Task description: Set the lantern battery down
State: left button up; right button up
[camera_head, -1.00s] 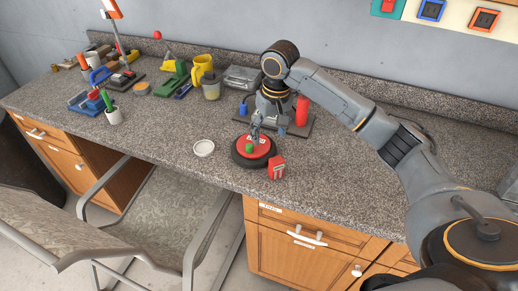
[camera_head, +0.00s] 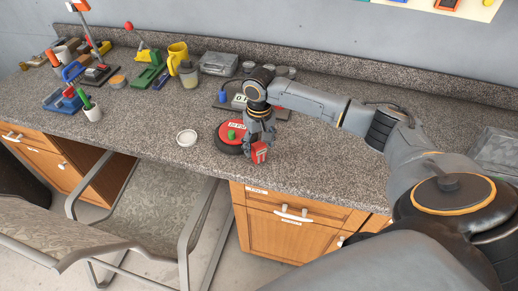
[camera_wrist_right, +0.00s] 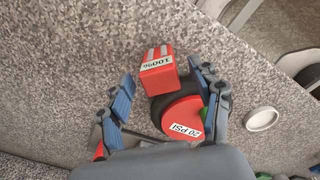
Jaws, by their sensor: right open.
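The lantern battery, a small red block (camera_head: 260,152) with light stripes, stands on the speckled counter near its front edge. In the right wrist view the red block (camera_wrist_right: 157,74) carries a "100%" label. My right gripper (camera_head: 259,140) reaches down right at the block and partly covers its top in the head view. The right wrist view shows the gripper (camera_wrist_right: 160,85) open, its two blue-padded fingers spread on either side of the block with gaps showing. My left gripper is not in view.
A red-topped black disc (camera_head: 226,138) labelled "20 PSI" sits close beside the block, with a green knob (camera_head: 232,135). A white round lid (camera_head: 187,138) lies left of it. Cups and tools crowd the back left. A chair (camera_head: 150,200) stands in front.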

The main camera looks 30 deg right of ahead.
jog(key=shift+f, duration=1.1)
jog(key=shift+w, duration=0.1)
grip_shut()
jog(key=shift+r, duration=0.1)
